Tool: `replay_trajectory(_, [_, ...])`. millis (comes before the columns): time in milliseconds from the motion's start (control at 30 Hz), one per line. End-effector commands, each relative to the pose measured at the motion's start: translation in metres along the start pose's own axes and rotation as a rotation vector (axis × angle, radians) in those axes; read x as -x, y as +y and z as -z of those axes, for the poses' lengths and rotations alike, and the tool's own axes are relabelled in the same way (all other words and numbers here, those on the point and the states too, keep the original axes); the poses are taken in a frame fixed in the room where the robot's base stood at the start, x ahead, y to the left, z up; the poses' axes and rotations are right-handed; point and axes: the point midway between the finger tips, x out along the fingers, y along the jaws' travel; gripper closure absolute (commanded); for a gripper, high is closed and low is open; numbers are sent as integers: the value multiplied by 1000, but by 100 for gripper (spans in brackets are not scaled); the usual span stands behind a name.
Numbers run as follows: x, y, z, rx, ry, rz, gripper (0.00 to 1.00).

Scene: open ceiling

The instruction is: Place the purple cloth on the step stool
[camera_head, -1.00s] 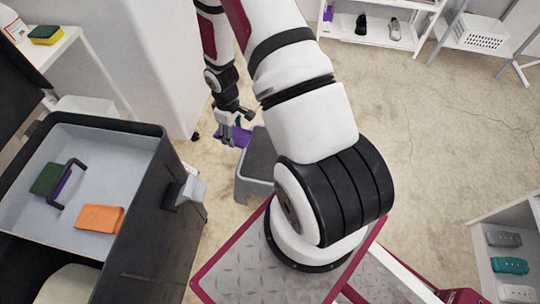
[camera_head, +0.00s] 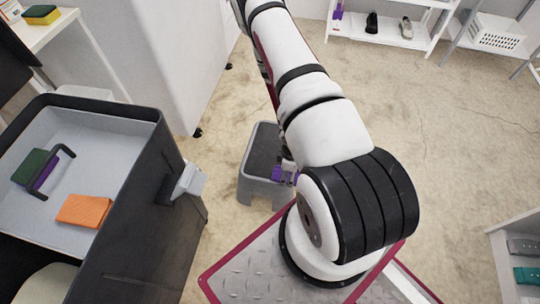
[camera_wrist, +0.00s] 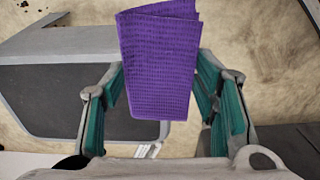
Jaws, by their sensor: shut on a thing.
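The purple cloth (camera_wrist: 160,60) is a folded, textured piece held between the teal-lined fingers of my gripper (camera_wrist: 168,108) in the wrist view. In the head view only a small part of the cloth (camera_head: 287,174) shows beside my arm. The step stool (camera_head: 262,150) is grey with a dark top and stands on the floor left of my arm. Its dark top (camera_wrist: 60,92) fills the left of the wrist view. The cloth appears above or beside the stool's right edge; I cannot tell if they touch. My arm hides most of my gripper in the head view.
A white shelf (camera_head: 385,35) with shoes stands at the back.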

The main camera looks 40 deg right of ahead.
Motion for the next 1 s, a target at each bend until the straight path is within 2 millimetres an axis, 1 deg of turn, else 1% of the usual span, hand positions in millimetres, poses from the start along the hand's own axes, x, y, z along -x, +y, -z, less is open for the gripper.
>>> replay_trajectory(33, [-3, 10, 12, -1, 5, -5, 73])
replay_trajectory(100, [-5, 20, 25, -1, 5, -4, 73])
replay_trajectory(300, [-9, 50, 62, -2, 4, -4, 73])
replay_trajectory(400, [-11, 61, 77, -4, 3, -3, 73])
replay_trajectory(500, [-12, 68, 86, -4, 1, -1, 73])
replay_trajectory(667, [-12, 72, 92, -2, 0, 1, 73])
replay_trajectory(800, [-14, 81, 103, -3, 1, -1, 73])
replay_trajectory(900, [-34, 79, 100, -1, -2, 1, 73])
replay_trajectory(1000, [-47, 78, 100, -1, -2, 2, 73])
